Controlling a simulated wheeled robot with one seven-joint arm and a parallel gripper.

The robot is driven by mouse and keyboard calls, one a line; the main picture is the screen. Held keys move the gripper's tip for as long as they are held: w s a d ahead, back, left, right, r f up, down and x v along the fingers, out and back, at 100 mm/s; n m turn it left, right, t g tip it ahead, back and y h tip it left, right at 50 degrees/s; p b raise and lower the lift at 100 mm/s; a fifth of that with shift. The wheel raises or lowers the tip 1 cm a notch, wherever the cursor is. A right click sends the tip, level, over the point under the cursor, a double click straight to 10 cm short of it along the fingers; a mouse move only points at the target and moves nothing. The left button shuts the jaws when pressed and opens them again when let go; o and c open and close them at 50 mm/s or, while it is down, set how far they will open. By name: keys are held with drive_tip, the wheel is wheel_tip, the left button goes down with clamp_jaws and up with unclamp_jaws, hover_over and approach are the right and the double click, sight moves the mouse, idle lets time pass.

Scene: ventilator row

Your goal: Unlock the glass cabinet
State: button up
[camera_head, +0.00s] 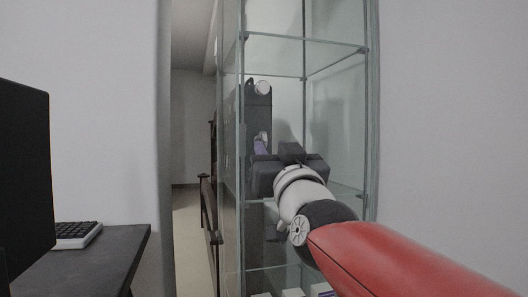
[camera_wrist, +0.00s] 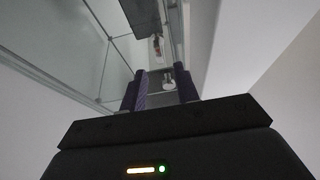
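The glass cabinet (camera_head: 335,120) stands tall in the middle of the head view, with metal-edged frames and glass shelves. A dark upright box with a round pale knob (camera_head: 262,88) shows at its left side; I cannot tell if this is the lock. My gripper (camera_head: 261,143) is in front of the cabinet, just below that knob, and its dark body hides part of the box. In the wrist view my gripper (camera_wrist: 162,90) has its two purplish-dark fingers apart with a gap between them. A small pale rounded thing (camera_wrist: 168,79) shows in that gap; whether it is touched is unclear. Glass panes (camera_wrist: 60,45) fill the left.
A dark desk (camera_head: 95,262) with a keyboard (camera_head: 76,234) and a black monitor (camera_head: 24,180) stands at the left. A narrow passage with a dark wooden frame (camera_head: 211,210) lies left of the cabinet. Small boxes (camera_head: 293,293) sit low in the cabinet. A wall is at the right.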

sight(265, 140)
drive_tip(key=x, duration=0.7)
drive_tip(key=shift+p, duration=0.35)
drive_tip(key=shift+f, duration=0.1)
drive_tip(key=shift+c, duration=0.4)
clamp_jaws()
